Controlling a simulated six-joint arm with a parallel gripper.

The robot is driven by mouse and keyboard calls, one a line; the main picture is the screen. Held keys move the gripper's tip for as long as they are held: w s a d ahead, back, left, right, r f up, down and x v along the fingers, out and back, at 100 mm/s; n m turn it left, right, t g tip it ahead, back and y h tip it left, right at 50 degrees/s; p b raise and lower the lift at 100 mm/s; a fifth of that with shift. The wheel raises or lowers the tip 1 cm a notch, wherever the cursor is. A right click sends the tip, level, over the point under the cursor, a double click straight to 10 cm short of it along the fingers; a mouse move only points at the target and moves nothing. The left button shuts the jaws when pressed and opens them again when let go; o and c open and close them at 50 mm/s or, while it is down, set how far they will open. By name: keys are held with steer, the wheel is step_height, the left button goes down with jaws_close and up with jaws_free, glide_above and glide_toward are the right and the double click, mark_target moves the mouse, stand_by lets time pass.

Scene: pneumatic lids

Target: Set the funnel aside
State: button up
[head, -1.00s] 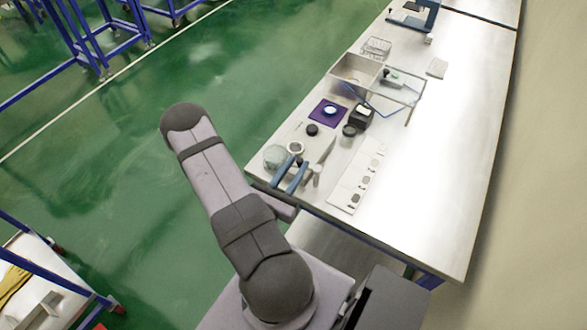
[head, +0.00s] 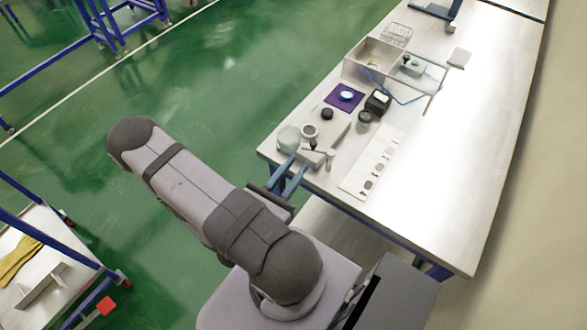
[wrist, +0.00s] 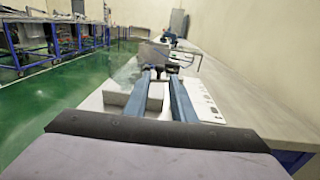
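My gripper (head: 290,174) points at the near left corner of the workbench, its two blue fingers apart. In the wrist view my gripper (wrist: 160,72) shows a clear gap between the fingers, with small dark things beyond or between the tips. I cannot make out a funnel for certain. A small dark-topped piece (head: 312,145) stands just past the fingertips beside a pale ring-shaped part (head: 310,131) and a pale rounded jar (head: 289,138). Whether any of these is the funnel is too small to tell.
The workbench (head: 465,150) is clear on its right. A pale panel with dark spots (head: 372,163), a purple mat (head: 332,101), a black box (head: 378,102), a dark round cap (head: 327,114) and an open-topped bin (head: 350,72) crowd its left side.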

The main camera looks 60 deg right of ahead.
steer(key=shift+a, duration=0.3)
steer(key=shift+c, duration=0.6)
